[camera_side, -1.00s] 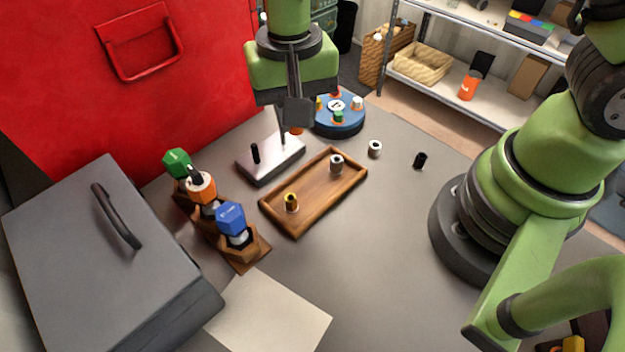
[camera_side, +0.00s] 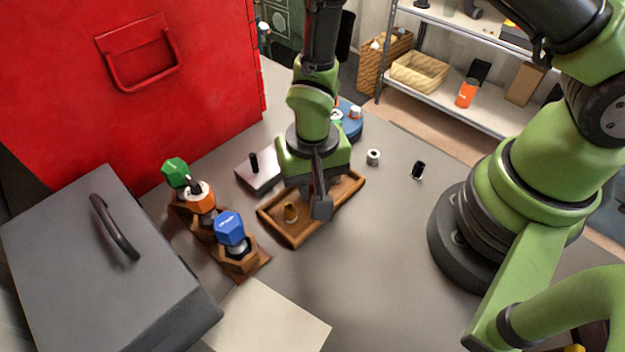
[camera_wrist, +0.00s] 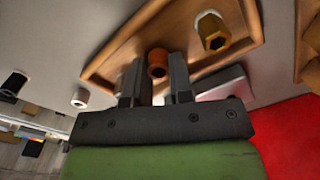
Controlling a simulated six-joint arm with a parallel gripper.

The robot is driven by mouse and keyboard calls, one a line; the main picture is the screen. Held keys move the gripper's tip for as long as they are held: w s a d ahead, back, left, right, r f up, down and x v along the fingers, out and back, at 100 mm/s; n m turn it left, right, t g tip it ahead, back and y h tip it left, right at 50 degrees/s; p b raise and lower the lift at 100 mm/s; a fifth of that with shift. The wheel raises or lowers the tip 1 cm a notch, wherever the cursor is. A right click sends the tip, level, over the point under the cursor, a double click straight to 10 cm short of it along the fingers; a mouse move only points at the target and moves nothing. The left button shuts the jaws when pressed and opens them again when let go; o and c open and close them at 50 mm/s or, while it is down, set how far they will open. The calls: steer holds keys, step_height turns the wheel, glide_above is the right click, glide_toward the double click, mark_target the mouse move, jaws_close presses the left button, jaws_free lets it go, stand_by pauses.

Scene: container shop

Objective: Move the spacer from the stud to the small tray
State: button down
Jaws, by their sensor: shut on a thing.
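The orange-copper spacer (camera_wrist: 157,66) is between my gripper's fingers (camera_wrist: 155,82) in the wrist view. My gripper (camera_side: 320,205) is shut on it, over the wooden tray (camera_side: 298,240) in the side view, where the finger hides the spacer. I cannot tell whether the spacer touches the tray floor. The tray's rim (camera_wrist: 110,55) also shows in the wrist view. A brass spacer (camera_side: 290,212) stands in the tray's left part and also shows in the wrist view (camera_wrist: 213,32). The metal stud base (camera_side: 262,178) with a black post (camera_side: 254,162) is partly behind my gripper.
A white-grey spacer (camera_side: 373,157) and a black one (camera_side: 417,170) stand on the table right of the tray. A rack of coloured hex-headed pieces (camera_side: 230,228) stands left. A blue round holder (camera_side: 350,122) is behind my gripper. A grey lidded box (camera_side: 95,265) fills the front left.

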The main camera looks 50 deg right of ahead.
steer(key=shift+f, duration=0.15)
steer(key=c, duration=1.3)
jaws_free()
step_height(320, 180, up, 13)
steer(key=shift+f, duration=0.2)
steer(key=s+d+r+n+t+y, duration=0.1)
steer(key=s+d+r+t, duration=0.2)
steer(key=r, duration=0.6)
steer(key=s+d+r+n+t+y, duration=0.1)
steer(key=s+d+r+t, duration=0.3)
steer(key=s+d+r, duration=0.2)
steer(key=v, duration=0.3)
steer(key=shift+a+r, duration=0.2)
